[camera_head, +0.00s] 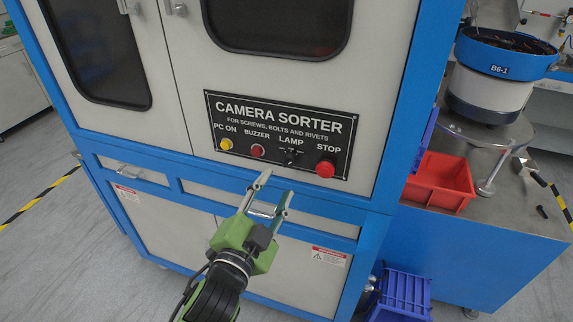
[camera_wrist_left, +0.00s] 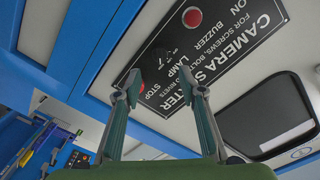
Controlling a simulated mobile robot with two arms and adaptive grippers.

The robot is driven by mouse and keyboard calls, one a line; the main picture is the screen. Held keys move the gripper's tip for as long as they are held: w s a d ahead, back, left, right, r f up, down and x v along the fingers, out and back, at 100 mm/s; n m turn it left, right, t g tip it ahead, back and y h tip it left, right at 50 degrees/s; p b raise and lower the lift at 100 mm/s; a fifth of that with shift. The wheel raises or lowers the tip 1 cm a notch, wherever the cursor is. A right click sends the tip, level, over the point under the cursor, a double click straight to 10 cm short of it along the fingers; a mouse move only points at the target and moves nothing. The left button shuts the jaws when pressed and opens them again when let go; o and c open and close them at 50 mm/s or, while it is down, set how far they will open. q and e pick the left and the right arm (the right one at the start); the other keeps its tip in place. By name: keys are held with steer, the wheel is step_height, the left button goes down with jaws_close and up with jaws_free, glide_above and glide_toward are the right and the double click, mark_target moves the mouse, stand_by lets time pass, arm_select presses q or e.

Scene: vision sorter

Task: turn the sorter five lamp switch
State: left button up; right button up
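The lamp switch (camera_head: 290,157) is a small black knob on the black "CAMERA SORTER" panel (camera_head: 230,104), under the word LAMP. In the left wrist view the panel looks rotated, and the dark switch (camera_wrist_left: 163,56) is hard to make out beyond the fingertips. My left gripper (camera_head: 276,185) is open and empty, just below the panel and apart from the switch. In the left wrist view its two fingers (camera_wrist_left: 160,80) are spread, with the panel behind them. One finger partly overlaps the red stop button (camera_wrist_left: 134,82). My right gripper is not in view.
A yellow PC ON button (camera_head: 226,144), a red buzzer button (camera_head: 257,150) and a red stop button (camera_head: 326,168) flank the switch. A red bin (camera_head: 440,182) stands on the right table.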

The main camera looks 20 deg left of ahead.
mark_target(288, 164)
arm_select(q)
steer(key=w+p, duration=0.1)
steer(key=w, duration=0.7)
steer(key=shift+d, duration=0.15)
steer(key=shift+c, duration=0.4)
jaws_close()
